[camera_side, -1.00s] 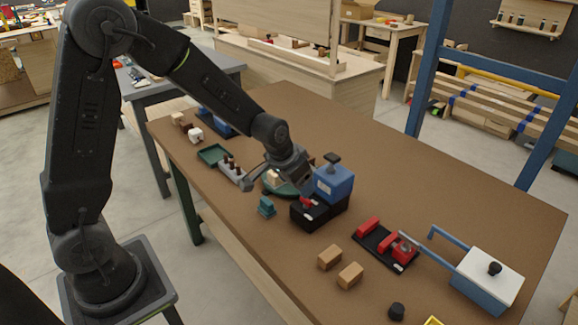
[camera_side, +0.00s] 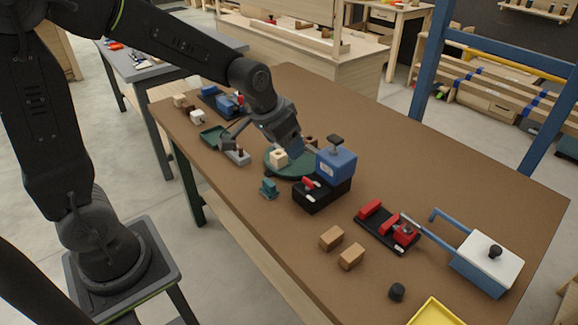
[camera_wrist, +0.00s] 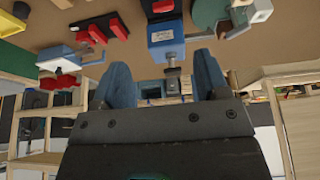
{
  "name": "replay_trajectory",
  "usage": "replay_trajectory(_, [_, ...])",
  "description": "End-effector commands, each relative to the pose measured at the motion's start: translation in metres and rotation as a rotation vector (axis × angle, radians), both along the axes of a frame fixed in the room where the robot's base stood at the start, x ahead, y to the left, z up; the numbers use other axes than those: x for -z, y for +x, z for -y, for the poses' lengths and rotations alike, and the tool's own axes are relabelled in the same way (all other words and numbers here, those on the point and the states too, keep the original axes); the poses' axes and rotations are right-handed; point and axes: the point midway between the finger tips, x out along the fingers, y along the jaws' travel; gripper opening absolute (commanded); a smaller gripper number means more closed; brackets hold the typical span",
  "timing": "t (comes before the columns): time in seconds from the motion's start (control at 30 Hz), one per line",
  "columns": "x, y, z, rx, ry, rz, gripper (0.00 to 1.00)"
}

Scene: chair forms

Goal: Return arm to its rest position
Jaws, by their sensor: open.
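My gripper (camera_side: 262,146) hangs in the air above the far half of the brown table (camera_side: 450,190) in the side view. Its jaws are apart and nothing is between them. In the wrist view its two blue-grey fingers (camera_wrist: 165,83) are spread, with a blue block and knob seen beyond them.
A blue block on a black base (camera_side: 322,195) stands right of the gripper. A green tray (camera_side: 211,131) and a teal piece (camera_side: 268,188) are nearby. A red-and-black fixture (camera_side: 385,228), wooden blocks (camera_side: 332,238) and a white-lidded blue box (camera_side: 492,258) stand farther right.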

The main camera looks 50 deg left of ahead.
Motion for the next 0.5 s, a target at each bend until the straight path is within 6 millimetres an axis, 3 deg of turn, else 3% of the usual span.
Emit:
replay_trajectory(0.03, [-0.016, -0.014, 0.003, 0.002, 0.001, 0.017, 0.68])
replay_trajectory(0.2, [-0.055, -0.071, 0.011, 0.0, -0.001, 0.046, 0.68])
replay_trajectory(0.4, [-0.077, -0.136, 0.016, -0.006, 0.001, 0.072, 0.68])
replay_trajectory(0.5, [-0.08, -0.159, 0.017, -0.01, 0.0, 0.082, 0.68])
